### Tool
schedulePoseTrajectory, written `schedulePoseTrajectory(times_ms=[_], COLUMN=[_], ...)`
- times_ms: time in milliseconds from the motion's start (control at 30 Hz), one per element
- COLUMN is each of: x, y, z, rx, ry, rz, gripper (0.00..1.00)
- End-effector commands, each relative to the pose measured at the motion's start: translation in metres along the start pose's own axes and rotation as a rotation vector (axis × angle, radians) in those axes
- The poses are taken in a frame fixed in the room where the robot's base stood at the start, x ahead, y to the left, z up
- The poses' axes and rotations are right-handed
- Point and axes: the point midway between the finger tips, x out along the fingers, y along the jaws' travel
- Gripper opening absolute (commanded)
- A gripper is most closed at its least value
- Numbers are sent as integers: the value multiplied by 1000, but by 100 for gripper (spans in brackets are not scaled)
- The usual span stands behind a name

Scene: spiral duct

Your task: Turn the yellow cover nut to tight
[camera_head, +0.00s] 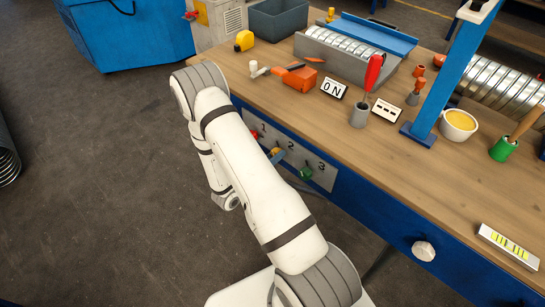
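A small yellow upright piece (330,14) stands at the back of the wooden bench, by the left end of the metal duct trough (335,55). It may be the yellow cover nut, but it is too small to tell its shape or how tight it is. A ribbed silver spiral duct (344,44) lies in the trough, with a blue sheet (374,34) along its far side. My arm rises in front of the bench and folds back down at its upper joint. My gripper is not visible.
A panel (290,150) on the bench front carries red, yellow-orange and green knobs numbered 1 to 3.

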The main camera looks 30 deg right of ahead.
Motion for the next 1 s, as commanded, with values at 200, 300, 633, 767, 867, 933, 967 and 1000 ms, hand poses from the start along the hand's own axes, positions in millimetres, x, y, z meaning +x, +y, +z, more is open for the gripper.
schedulePoseTrajectory(times_ms=[200, 300, 633, 767, 867, 933, 967, 1000], x=[0, 0, 0, 0, 1, 1, 1, 1], y=[0, 0, 1, 2, 2, 2, 2, 2], z=[0, 0, 0, -1, -2, -2, -2, -2], rx=[0, 0, 52, 122, 196, 256, 284, 323], ry=[0, 0, -1, -1, -2, -2, -2, -2], rz=[0, 0, -1, -2, -3, -3, -3, -3], gripper=[22, 15, 15, 15, 15, 15, 15, 15])
